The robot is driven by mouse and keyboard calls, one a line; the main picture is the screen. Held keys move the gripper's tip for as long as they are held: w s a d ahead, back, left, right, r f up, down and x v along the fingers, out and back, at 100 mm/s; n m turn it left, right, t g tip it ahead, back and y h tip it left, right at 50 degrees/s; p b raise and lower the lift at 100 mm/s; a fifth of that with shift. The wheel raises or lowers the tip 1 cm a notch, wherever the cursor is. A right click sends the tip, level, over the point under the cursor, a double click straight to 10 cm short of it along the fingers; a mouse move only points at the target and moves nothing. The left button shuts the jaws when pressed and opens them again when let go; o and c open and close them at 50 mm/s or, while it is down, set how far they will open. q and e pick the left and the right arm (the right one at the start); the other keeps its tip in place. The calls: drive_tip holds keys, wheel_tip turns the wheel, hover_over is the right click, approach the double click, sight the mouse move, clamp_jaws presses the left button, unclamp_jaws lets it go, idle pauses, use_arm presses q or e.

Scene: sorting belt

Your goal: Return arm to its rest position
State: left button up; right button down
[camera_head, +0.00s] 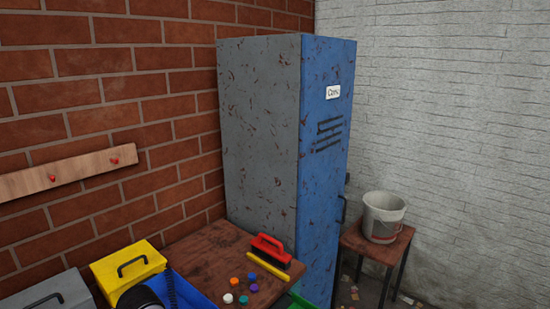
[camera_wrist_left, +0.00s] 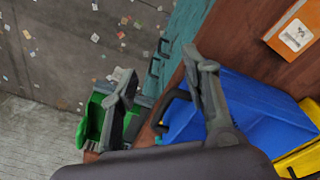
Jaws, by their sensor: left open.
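My left gripper (camera_wrist_left: 163,72) shows in the left wrist view with its two dark fingers spread apart. Nothing is held between them. Behind the fingers are the edge of a wooden tabletop (camera_wrist_left: 245,28) and a blue bin (camera_wrist_left: 245,105), with a green bin (camera_wrist_left: 96,122) at the lower left. A dark rounded shape (camera_head: 140,297) shows at the bottom of the head view beside the blue bin (camera_head: 193,291); I cannot tell what it is. My right gripper shows in neither view.
A wooden table (camera_head: 205,250) holds a red brush (camera_head: 270,250), a yellow bar (camera_head: 268,270) and several coloured caps. A yellow box (camera_head: 128,268) stands left. A tall blue-grey locker (camera_head: 265,130) stands behind; a bucket (camera_head: 383,216) sits on a stool at right.

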use_arm(q)
drive_tip(key=s+d+f+m+t+h, duration=0.2)
drive_tip(key=s+d+f, duration=0.3)
drive_tip(key=s+d, duration=0.4)
drive_tip(key=s+a+y, duration=0.2)
drive_tip(key=s+a, duration=0.6)
drive_tip(key=s, duration=0.3)
wheel_tip(320, 180, down, 28)
drive_tip(key=s, duration=0.3)
drive_tip(key=s+a+f+g, duration=0.1)
drive_tip(key=s+a+f, duration=0.2)
drive_tip(key=s+f, duration=1.1)
drive_tip(key=shift+s+f+g+y, duration=0.25)
drive_tip(key=shift+s+g+y, duration=0.15)
drive_tip(key=shift+s, duration=0.5)
drive_tip(key=shift+c, duration=0.3)
